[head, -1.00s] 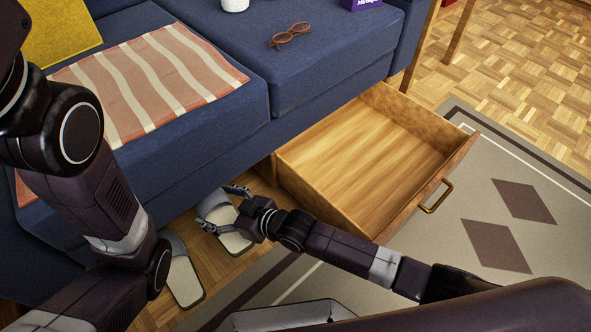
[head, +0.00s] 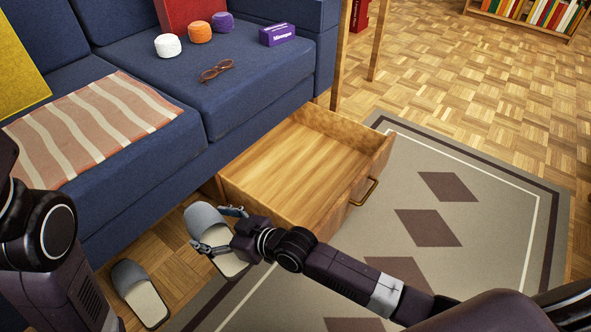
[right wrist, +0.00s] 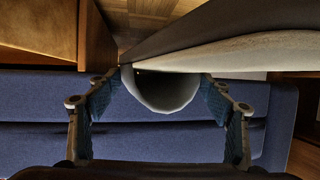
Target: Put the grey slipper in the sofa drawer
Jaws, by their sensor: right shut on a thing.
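A grey slipper (head: 203,220) with a pale sole is held by my right gripper (head: 222,230), which is shut on it left of the drawer, seemingly just above the floor. In the right wrist view the slipper (right wrist: 165,92) lies between the two fingers (right wrist: 158,103), its rounded part facing the camera. The wooden sofa drawer (head: 295,165) is pulled out and empty, with a handle on its front. A second, similar grey slipper (head: 138,290) lies on the floor at the lower left. My left arm shows at the left edge, but its gripper is out of view.
The drawer's side wall stands between slipper and drawer inside. A patterned rug (head: 490,210) lies at the right.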

